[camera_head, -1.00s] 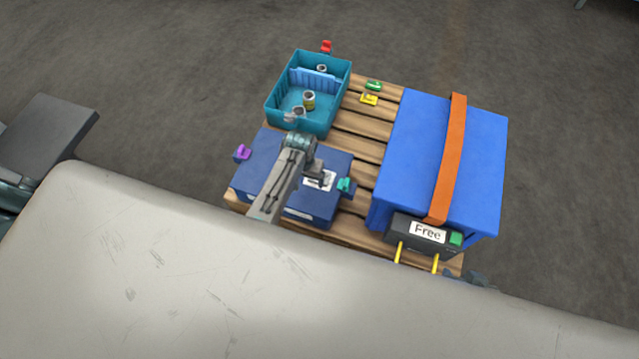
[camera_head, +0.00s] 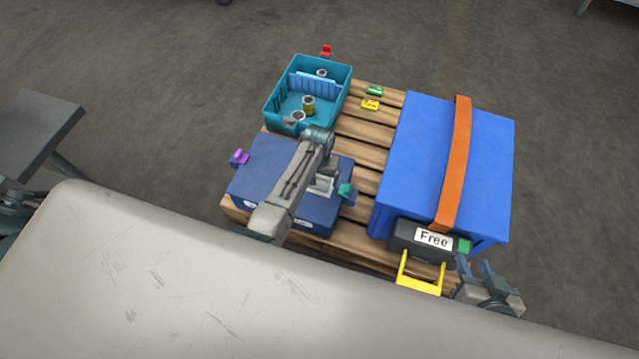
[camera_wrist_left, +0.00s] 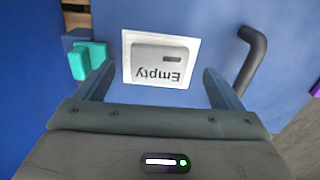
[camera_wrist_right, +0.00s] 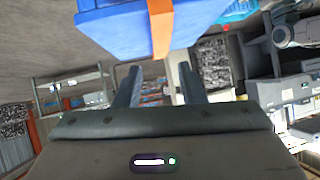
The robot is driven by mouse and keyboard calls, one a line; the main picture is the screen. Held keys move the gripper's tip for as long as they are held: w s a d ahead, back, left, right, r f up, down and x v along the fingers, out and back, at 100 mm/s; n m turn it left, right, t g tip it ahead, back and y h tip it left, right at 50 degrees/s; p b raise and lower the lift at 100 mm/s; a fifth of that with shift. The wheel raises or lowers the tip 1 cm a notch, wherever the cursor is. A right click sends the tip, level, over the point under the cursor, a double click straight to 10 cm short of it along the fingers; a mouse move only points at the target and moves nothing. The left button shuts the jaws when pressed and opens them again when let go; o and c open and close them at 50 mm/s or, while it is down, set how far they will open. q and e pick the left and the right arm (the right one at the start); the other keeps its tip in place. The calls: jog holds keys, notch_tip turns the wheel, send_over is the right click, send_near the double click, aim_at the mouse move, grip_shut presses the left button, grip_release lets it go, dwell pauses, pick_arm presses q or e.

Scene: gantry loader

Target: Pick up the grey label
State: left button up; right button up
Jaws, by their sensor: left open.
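The grey label (camera_wrist_left: 160,52) is a flat grey piece with a small dark slot. It lies on a white card (camera_wrist_left: 143,75) reading "Empty", on the lid of a dark blue box (camera_head: 265,165). In the head view my left arm largely hides the card. My left gripper (camera_wrist_left: 158,70) is open above the box. In its wrist view the label shows between and just beyond the two fingertips, not gripped. My right gripper (camera_head: 475,267) is at the lower right, beside the black "Free" unit. Its fingers stand apart with nothing between them in its wrist view (camera_wrist_right: 159,69).
Teal (camera_head: 346,193) and purple (camera_head: 240,157) clips sit at the box edges. A black bent handle (camera_wrist_left: 252,58) rises beside the card. A teal crate (camera_head: 277,117) with cans stands behind. A large blue box (camera_head: 415,150) with an orange strap stands right; a yellow handle (camera_head: 420,285) juts forward.

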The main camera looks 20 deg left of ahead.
aim_at(320, 183)
pick_arm(q)
notch_tip(320, 183, down, 3)
jog(key=shift+r+b, duration=0.15)
jog(key=shift+b, duration=0.25)
jog(key=c, duration=1.1)
jog(key=shift+o, duration=0.2)
pick_arm(e)
jog(key=w+r+t, duration=0.4)
jog(key=r, duration=0.1)
jog(key=shift+w+d+r, duration=0.2)
jog(key=shift+w+d, duration=0.05)
jog(key=shift+d, duration=0.15)
